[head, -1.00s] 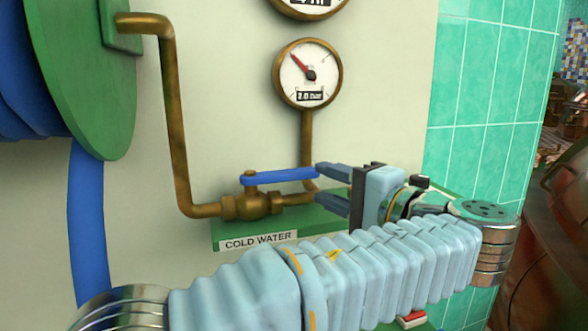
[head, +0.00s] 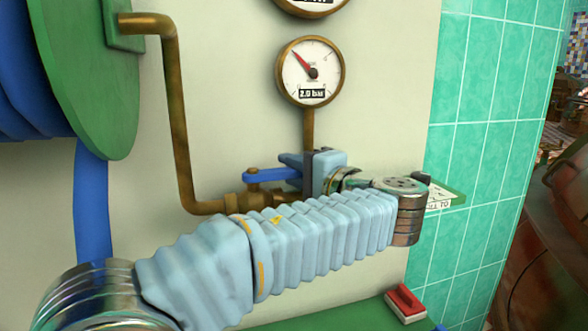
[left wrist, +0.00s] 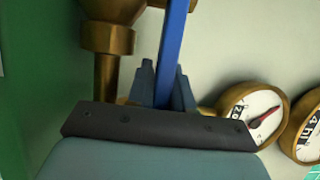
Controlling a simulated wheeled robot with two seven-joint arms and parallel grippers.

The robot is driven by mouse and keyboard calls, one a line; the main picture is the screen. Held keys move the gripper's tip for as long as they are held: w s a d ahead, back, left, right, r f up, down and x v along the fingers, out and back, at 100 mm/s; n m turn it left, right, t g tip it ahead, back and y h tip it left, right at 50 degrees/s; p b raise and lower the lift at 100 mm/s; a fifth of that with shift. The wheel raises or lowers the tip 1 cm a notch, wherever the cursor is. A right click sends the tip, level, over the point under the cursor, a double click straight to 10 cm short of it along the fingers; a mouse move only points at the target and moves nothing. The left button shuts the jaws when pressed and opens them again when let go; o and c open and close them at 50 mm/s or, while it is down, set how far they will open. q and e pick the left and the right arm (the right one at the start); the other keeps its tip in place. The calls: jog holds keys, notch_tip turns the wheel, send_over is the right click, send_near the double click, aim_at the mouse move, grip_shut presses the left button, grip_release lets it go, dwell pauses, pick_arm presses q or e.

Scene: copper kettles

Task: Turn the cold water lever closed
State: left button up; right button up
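The cold water lever (head: 272,175) is a blue bar on a brass valve (head: 238,199). It points right, roughly along the pipe, and is about level. My left gripper (head: 291,171) is at its free end, coming in from the right. In the left wrist view the lever (left wrist: 172,45) runs between the two fingers (left wrist: 164,88), which sit close against both its sides; the gripper looks shut on it. The cold water label is hidden behind my left arm in the head view. My right gripper is not in view.
A pressure gauge (head: 310,72) on a brass pipe is just above the gripper. A bent brass pipe (head: 180,130) and a green reel (head: 88,80) are at left. Green tiles (head: 470,130) line the right.

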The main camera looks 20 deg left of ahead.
pick_arm(q)
grip_shut()
